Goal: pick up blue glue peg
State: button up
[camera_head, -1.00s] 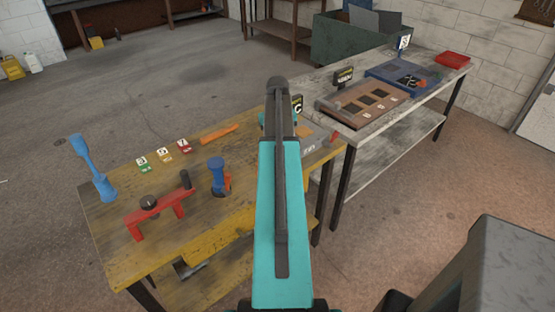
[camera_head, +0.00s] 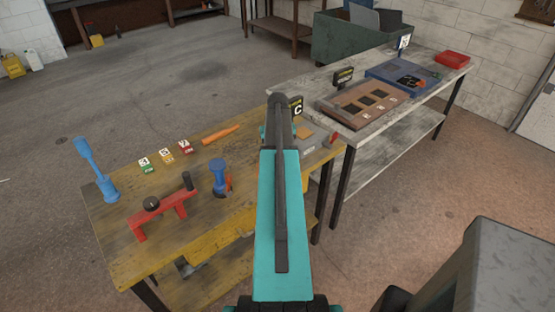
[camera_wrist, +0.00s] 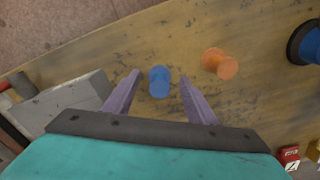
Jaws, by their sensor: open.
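The blue glue peg (camera_wrist: 159,82) shows in the wrist view as a short round blue peg over the worn yellow-brown bench top. My gripper (camera_wrist: 160,76) is open, with one purple-grey finger on each side of the peg in the picture. Gaps show on both sides, and the peg is not gripped. I cannot tell how far the fingertips are above it. In the head view my teal arm covers the gripper and this peg. An orange peg (camera_wrist: 220,63) stands to the right of the right finger in the wrist view.
A grey block (camera_wrist: 72,105) lies left of my fingers. A larger blue and black round part (camera_wrist: 305,42) is at right. On the yellow bench (camera_head: 125,262) are a red handled fixture (camera_head: 165,212), a tall blue tool (camera_head: 97,170) and small numbered blocks (camera_head: 165,155). A grey bench adjoins it.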

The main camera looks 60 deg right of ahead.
dwell(0.5)
jog(key=c, duration=1.1)
jog(key=shift+r, duration=0.1)
jog(key=shift+r+b, duration=0.85)
jog(key=shift+r, duration=0.45)
jog(key=shift+s+a+r, duration=0.1)
jog(key=shift+s+r, duration=0.05)
jog(key=shift+r, duration=0.1)
jog(key=shift+s+a+r+b, duration=0.25)
jog(key=shift+s+a+b, duration=0.5)
jog(key=shift+s+a, duration=1.05)
jog(key=shift+s+a+r+b, duration=0.3)
jog(key=shift+s+a+b, duration=0.55)
jog(key=shift+s, duration=1.85)
jog(key=shift+s+a+r+b, duration=0.25)
jog(key=shift+s+a+b, duration=0.45)
jog(key=shift+s+a, duration=1.15)
jog(key=shift+s+d, duration=0.4)
jog(key=shift+d, duration=0.05)
jog(key=shift+w, duration=0.15)
